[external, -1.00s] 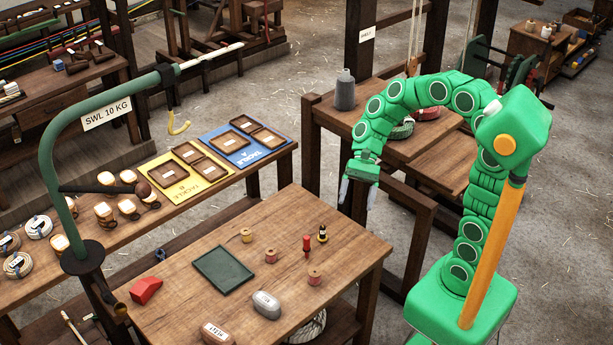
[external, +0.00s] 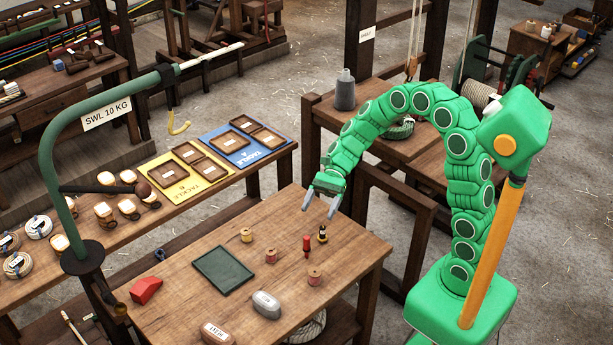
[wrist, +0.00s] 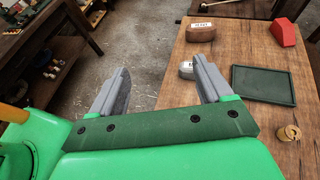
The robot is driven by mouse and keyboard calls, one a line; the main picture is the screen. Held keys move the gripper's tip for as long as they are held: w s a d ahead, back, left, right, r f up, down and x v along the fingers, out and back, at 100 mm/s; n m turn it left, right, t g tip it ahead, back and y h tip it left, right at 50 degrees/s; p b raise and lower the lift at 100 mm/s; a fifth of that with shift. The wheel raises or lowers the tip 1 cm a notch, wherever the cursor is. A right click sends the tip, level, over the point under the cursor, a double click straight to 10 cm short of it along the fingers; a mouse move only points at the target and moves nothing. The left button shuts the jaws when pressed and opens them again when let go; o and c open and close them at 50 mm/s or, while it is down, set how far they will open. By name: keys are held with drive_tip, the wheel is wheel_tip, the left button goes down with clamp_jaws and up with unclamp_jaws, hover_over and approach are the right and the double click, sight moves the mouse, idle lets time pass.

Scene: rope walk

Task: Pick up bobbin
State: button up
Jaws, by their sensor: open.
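Three bobbins stand on the near wooden table in the external view: a yellowish one (external: 246,235) near the back edge, a reddish one (external: 270,255) right of the green tray, and another reddish one (external: 314,276) nearer the front. A yellowish bobbin (wrist: 288,132) shows in the wrist view at the lower right, below the tray. My gripper (external: 319,211) is open and empty, in the air around the table's back right side, apart from the bobbins. Its two grey fingers (wrist: 162,65) are spread in the wrist view.
A red tool (external: 307,246) and a dark yellow-banded item (external: 322,234) stand near the bobbins. The green tray (external: 223,270), a grey weight (external: 266,305), a brown block (external: 217,333) and a red block (external: 145,291) share the table. A green crane post (external: 60,180) rises at left.

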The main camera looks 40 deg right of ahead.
approach(313, 284)
drive_tip(key=a, duration=0.2)
drive_tip(key=s+a, duration=0.1)
drive_tip(key=a, duration=0.1)
drive_tip(key=shift+f, duration=0.25)
drive_tip(key=shift+x, duration=2.55)
drive_tip(key=c, duration=1)
